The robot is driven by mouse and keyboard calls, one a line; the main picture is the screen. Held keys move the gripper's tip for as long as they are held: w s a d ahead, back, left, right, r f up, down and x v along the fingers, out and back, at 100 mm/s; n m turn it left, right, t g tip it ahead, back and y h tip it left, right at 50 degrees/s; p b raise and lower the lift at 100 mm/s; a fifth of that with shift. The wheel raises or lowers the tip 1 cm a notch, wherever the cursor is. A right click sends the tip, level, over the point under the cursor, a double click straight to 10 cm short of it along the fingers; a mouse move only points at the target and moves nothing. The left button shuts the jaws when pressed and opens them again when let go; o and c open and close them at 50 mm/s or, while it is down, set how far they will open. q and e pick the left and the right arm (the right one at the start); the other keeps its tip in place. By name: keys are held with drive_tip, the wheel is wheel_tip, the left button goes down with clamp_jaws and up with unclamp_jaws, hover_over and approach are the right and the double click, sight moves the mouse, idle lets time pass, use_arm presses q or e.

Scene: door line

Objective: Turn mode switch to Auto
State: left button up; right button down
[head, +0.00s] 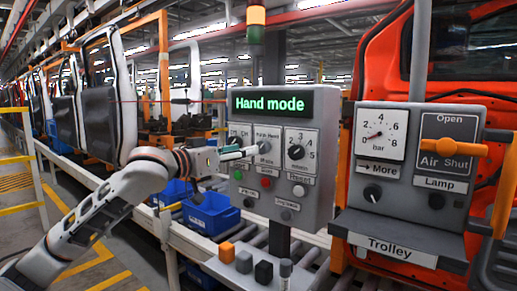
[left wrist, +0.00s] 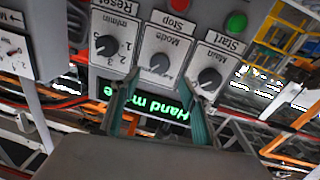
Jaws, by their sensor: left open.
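The grey control box (head: 318,180) carries a lit display (head: 271,103) reading "Hand mode" in green. The mode switch (left wrist: 160,63) is a dark round knob on a white plate, seen upside down in the left wrist view. In the head view the mode switch (head: 264,147) shows just beyond my fingertips, partly covered. My left gripper (head: 246,153) is open in front of the box. In the left wrist view its green fingers (left wrist: 160,84) stand apart, either side of the mode plate's display-side end, short of the knob. Contact cannot be told. My right gripper is out of view.
The main switch (left wrist: 209,78) and the m/min knob (left wrist: 106,45) flank the mode switch closely. The red stop button (left wrist: 179,6) and green start button (left wrist: 235,22) sit beyond. The trolley panel (head: 412,170) stands at right. Blue bins (head: 211,214) lie below the box.

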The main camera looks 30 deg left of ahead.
sight(260, 147)
use_arm(q)
drive_tip(key=w, duration=0.3)
drive_tip(key=w+d+p, duration=0.1)
drive_tip(key=w, duration=0.3)
drive_tip(key=shift+w+d+f, duration=0.1)
drive_tip(key=shift+w+d, duration=0.1)
drive_tip(key=c, duration=1.1)
